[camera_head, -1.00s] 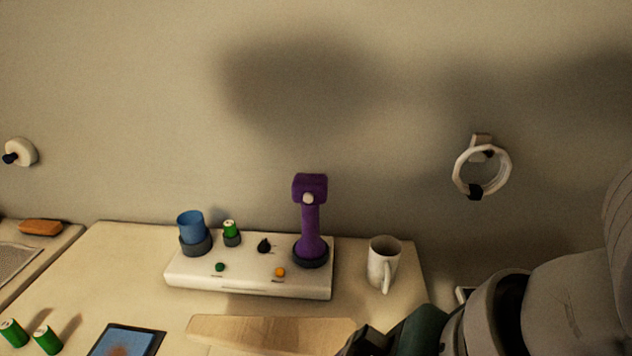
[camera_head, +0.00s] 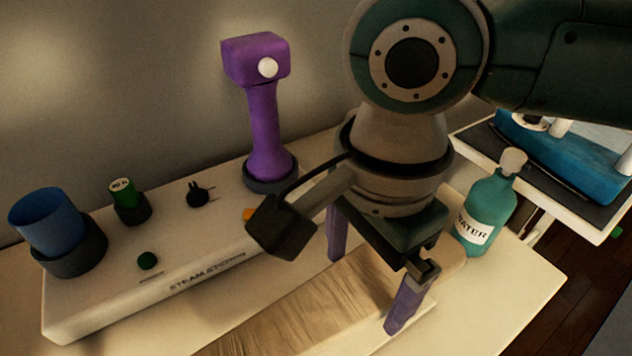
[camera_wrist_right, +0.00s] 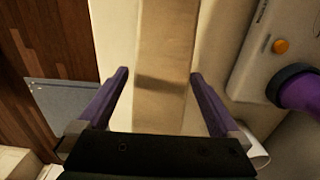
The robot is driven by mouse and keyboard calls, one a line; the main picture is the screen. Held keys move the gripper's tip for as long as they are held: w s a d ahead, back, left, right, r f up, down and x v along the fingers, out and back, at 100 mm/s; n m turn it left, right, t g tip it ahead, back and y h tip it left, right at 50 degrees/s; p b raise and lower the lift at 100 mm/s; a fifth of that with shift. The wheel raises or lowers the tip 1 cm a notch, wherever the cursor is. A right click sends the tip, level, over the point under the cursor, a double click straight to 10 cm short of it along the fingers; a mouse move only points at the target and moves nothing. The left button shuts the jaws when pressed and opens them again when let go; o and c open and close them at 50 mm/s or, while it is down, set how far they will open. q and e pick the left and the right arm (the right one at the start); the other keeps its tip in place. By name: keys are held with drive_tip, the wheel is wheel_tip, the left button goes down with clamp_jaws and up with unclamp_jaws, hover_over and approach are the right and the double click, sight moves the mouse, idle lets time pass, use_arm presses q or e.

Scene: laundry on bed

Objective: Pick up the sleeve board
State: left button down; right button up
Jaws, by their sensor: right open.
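The sleeve board is a long pale wooden board (camera_head: 310,312) lying on the table beside the white station. It also runs up the middle of the right wrist view (camera_wrist_right: 166,50). My right gripper (camera_head: 371,275) is open over the board, its purple fingers pointing down. In the right wrist view, the fingers (camera_wrist_right: 160,76) stand apart, one on each side of the board, with nothing held. I cannot tell whether the fingertips are level with the board or above it. Part of the board is hidden behind my gripper. My left gripper is not in view.
The white steam station (camera_head: 175,268) holds a purple steamer (camera_head: 264,130), a blue cup (camera_head: 48,222) and a green canister (camera_head: 126,196). A teal water bottle (camera_head: 486,212) stands just right of my right gripper. The table's right front corner is clear.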

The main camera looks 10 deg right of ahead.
wheel_tip(320, 180, down, 6)
drive_tip(key=shift+a+r+b, duration=0.1)
drive_tip(key=shift+r+b, duration=0.15)
drive_tip(key=shift+b, duration=0.25)
drive_tip(key=shift+c, duration=0.2)
drive_tip(key=c, duration=1.4)
drive_tip(key=shift+w+r, duration=0.1)
drive_tip(key=shift+c, duration=0.2)
drive_tip(key=shift+r, duration=0.1)
